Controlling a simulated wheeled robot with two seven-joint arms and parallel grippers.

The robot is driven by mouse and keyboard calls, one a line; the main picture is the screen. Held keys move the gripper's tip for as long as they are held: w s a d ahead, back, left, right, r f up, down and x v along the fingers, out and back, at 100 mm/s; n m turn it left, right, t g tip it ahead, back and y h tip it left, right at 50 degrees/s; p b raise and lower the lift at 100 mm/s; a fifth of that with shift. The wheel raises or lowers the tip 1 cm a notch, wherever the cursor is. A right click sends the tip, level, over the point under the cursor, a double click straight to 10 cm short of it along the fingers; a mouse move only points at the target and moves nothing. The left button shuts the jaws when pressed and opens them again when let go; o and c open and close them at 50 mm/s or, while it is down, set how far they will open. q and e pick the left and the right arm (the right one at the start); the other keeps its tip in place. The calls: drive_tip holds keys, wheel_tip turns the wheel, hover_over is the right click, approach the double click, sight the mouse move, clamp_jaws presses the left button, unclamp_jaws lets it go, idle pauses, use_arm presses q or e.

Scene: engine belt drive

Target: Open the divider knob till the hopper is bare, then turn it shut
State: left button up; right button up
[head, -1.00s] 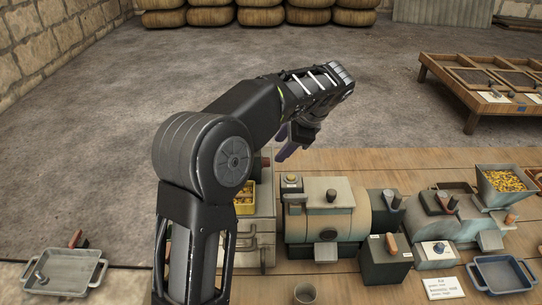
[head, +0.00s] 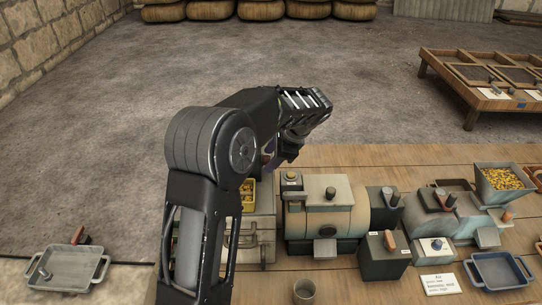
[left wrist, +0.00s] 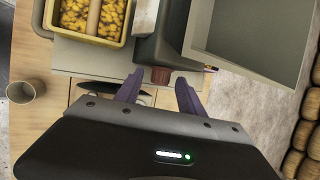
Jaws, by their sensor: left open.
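A reddish-brown knob (left wrist: 160,76) sticks out of a dark grey housing in the left wrist view. My left gripper (left wrist: 159,92) is open, its two purple fingers on either side of the knob; I cannot tell whether they touch it. In the head view this gripper (head: 271,164) is partly hidden behind my arm. A square grey hopper-like box (left wrist: 248,35) stands beside the housing; the part of its inside that shows looks bare. A yellow two-part tray (left wrist: 46,22) holds yellow pieces in both halves; it also shows in the head view (head: 254,183). My right gripper is not in view.
A cup (head: 304,291) stands at the table's front. To the right are a cylindrical machine (head: 330,215), a dark box with an orange lever (head: 385,262) and another hopper (head: 502,182) full of yellow pieces. A grey tray (head: 65,272) lies far left.

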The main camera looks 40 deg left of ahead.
use_arm(q)
drive_tip(key=shift+c, duration=0.3)
clamp_jaws()
